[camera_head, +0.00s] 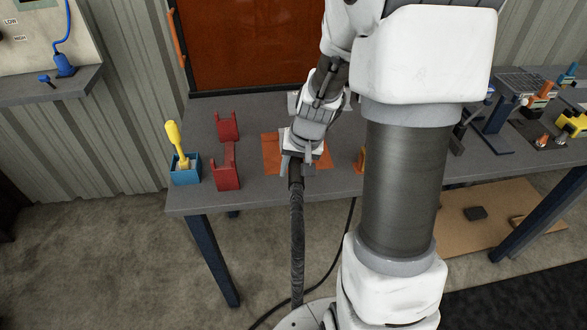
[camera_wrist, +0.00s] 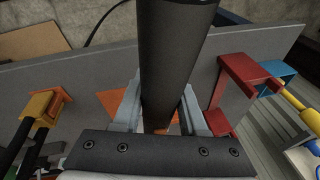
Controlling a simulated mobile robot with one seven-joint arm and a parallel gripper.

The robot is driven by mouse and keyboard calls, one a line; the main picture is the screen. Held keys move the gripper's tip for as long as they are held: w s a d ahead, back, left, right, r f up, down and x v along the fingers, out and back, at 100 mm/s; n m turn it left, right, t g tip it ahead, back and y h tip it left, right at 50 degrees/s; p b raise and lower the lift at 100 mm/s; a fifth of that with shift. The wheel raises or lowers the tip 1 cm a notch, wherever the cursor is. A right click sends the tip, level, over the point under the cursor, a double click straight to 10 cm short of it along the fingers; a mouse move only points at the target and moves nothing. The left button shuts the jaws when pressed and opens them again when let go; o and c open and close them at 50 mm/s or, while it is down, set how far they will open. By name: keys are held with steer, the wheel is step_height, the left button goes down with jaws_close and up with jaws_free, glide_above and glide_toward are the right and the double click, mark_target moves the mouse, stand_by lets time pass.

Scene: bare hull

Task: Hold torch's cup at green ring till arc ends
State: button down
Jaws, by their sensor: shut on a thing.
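My gripper (camera_head: 295,156) is shut on the torch's black handle, above the workbench. In the wrist view both grey fingers of my gripper (camera_wrist: 160,112) flank the thick dark torch (camera_wrist: 178,50). The torch's hose (camera_head: 297,235) hangs from it past the bench's front edge to the floor. An orange plate (camera_head: 271,155) lies on the bench under my gripper; it also shows in the wrist view (camera_wrist: 112,102). The torch's cup is hidden behind the handle and fingers. I see no green ring and no arc light in either view.
Left of the plate stands a red bracket (camera_head: 227,178), with a blue box (camera_head: 186,178) holding a yellow-handled tool beyond it. A yellow-orange block (camera_wrist: 40,105) stands on the plate's other side. A brown-red screen (camera_head: 250,45) rises behind the workbench (camera_head: 200,120).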

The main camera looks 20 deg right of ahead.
mark_target(299, 172)
steer(key=shift+s+a+r+p, duration=0.2)
steer(key=shift+s+r+p, duration=0.3)
steer(key=shift+s+r, duration=0.35)
steer(key=shift+s+a+r+p, duration=0.2)
steer(key=shift+s+r+p, duration=0.3)
steer(key=shift+s+r, duration=0.4)
steer(key=shift+s+a+r+p, duration=0.2)
steer(key=shift+s+r+p, duration=0.3)
steer(key=shift+s+r, duration=0.45)
steer(key=shift+r, duration=0.2)
steer(key=shift+a, duration=0.1)
steer(key=shift+s, duration=0.2)
